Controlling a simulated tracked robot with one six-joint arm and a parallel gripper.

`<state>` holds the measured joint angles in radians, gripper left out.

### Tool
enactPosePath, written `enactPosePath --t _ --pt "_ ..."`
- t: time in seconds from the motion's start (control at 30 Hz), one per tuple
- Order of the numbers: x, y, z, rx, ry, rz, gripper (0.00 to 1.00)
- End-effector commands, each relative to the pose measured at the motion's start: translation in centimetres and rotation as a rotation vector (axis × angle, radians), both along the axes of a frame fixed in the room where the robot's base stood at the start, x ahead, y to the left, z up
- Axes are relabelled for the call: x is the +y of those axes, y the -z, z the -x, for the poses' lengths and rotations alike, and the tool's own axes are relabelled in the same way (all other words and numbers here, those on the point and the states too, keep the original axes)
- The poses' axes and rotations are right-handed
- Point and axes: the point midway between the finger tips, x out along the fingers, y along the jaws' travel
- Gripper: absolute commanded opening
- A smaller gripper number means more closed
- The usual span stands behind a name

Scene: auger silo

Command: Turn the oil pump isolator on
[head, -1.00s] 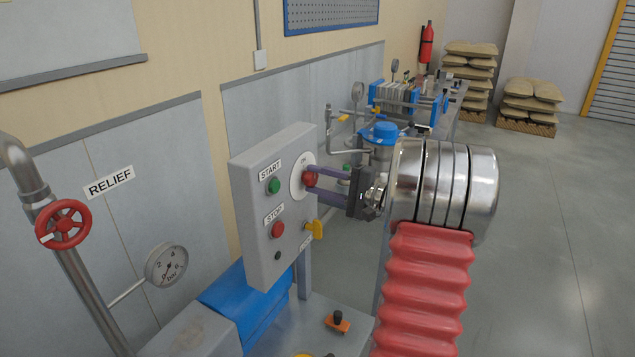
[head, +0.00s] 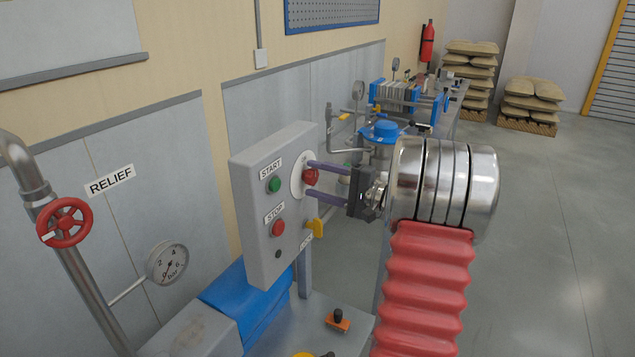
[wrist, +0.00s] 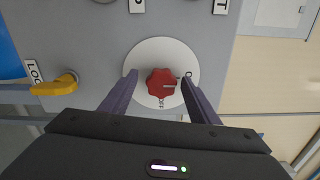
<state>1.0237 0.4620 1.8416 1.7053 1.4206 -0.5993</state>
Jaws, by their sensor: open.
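The isolator is a red knob (wrist: 162,84) on a round white dial (wrist: 142,56) in the wrist view. Its white pointer mark points right, toward a label starting with "O" that the right finger partly hides. "OFF" is printed below the knob. My gripper (wrist: 160,78) is open, with one finger on each side of the knob and a visible gap to it on both sides. In the head view, the knob (head: 311,177) sits on the grey control box (head: 255,215), between the fingertips of my gripper (head: 309,180).
The box also carries a green START button (head: 274,185), a red STOP button (head: 278,228) and a yellow lever (head: 315,227) below the dial. A red RELIEF handwheel (head: 64,223) and a pressure gauge (head: 167,264) are at left. The floor at right is clear.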

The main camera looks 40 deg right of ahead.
Motion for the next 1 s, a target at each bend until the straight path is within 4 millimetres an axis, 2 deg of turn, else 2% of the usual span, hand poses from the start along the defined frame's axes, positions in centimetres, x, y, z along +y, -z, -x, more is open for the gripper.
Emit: enactPosePath --t 0.17,0.37,1.0 --pt "-0.1 -0.1 0.2 -0.001 0.002 0.001 0.55" --pt "-0.8 -0.1 1.6 -0.001 0.005 0.002 0.55" --pt "-4.2 0.0 11.6 -0.001 0.003 0.000 0.55"
